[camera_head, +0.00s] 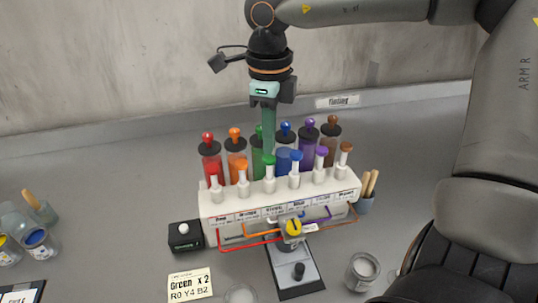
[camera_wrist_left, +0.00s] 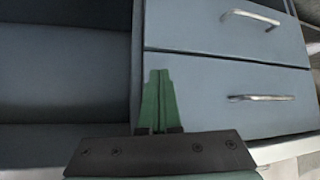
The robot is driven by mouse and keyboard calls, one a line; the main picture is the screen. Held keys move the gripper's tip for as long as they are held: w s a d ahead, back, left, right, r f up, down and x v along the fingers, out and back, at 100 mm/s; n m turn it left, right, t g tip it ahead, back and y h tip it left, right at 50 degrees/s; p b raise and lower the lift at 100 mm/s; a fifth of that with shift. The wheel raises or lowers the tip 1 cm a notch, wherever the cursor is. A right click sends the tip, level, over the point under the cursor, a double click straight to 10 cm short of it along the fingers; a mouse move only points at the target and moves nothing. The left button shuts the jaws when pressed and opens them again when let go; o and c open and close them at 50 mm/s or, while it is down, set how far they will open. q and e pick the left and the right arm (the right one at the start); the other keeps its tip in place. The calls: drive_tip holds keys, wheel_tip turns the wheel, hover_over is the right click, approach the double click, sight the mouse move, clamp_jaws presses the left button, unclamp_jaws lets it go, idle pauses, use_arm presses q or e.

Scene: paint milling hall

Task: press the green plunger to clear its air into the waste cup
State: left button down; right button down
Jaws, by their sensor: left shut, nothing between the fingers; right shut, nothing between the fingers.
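A white dispenser rack (camera_head: 280,205) stands mid-table with a front row of colour-capped plungers. The green plunger (camera_head: 269,161) is among them, between the orange and blue ones. My right gripper (camera_head: 268,150) points straight down, shut and empty, its green fingertips at or just above the green cap; I cannot tell whether they touch. Its fingers partly hide the green bottle (camera_head: 258,140) behind. My left gripper (camera_wrist_left: 160,101) is shut and empty in the left wrist view, in front of grey drawers. No cup is clearly marked as waste; a clear glass cup (camera_head: 240,294) shows at the bottom edge.
A glass jar (camera_head: 362,271) stands right. A recipe card (camera_head: 190,286) reads "Green x 2".

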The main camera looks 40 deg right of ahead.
sight(269, 157)
drive_tip(key=shift+f, duration=0.1)
idle(0.6)
drive_tip(key=shift+f+b, duration=1.65)
drive_tip(key=shift+f, duration=0.1)
drive_tip(key=shift+r, duration=0.1)
drive_tip(key=shift+r+p, duration=1.35)
drive_tip(key=shift+r, duration=0.4)
wheel_tip(269, 157, up, 5)
drive_tip(key=p, duration=0.4)
